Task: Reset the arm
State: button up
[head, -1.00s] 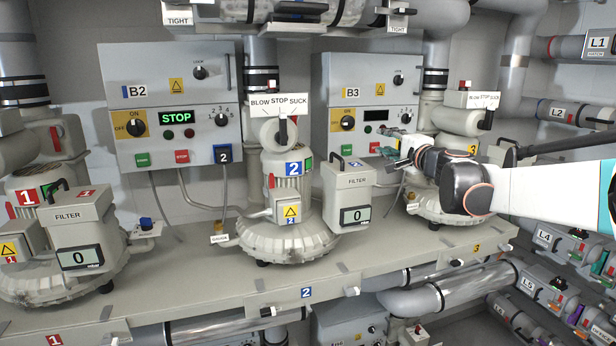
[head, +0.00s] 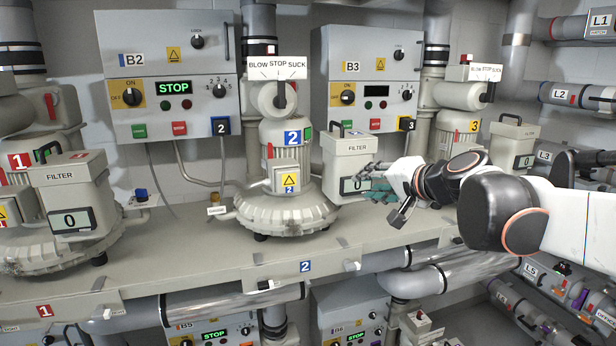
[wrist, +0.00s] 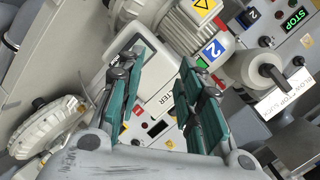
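My arm reaches in from the right in the head view. My gripper (head: 370,180) is in front of the filter box (head: 352,152) beside blower 2 and partly covers its display. In the wrist view my gripper (wrist: 163,65) has two green-padded fingers standing apart, with nothing held between them. The filter box (wrist: 165,80) shows behind and between the fingers; whether they touch it cannot be told.
Blower 2 (head: 286,200) stands left of my gripper on the bench (head: 200,262). Control boxes B2 (head: 165,75) and B3 (head: 368,70) hang on the wall behind. Pipes (head: 440,280) run below the bench edge. Blower 3 (head: 455,150) is behind my arm.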

jog(key=s+d+f+n+g+h+b, duration=0.2)
jog(key=s+f+b, duration=0.4)
jog(key=s+f, duration=0.9)
jog(key=s+d+f+n+g+h+b, duration=0.3)
jog(key=s+f+b, duration=0.4)
jog(key=s+f, duration=0.8)
notch_tip(320, 180, down, 4)
jog(key=shift+d+r+n+h, duration=0.1)
jog(key=shift+d+n+h, duration=0.3)
jog(key=shift+n+h, duration=0.4)
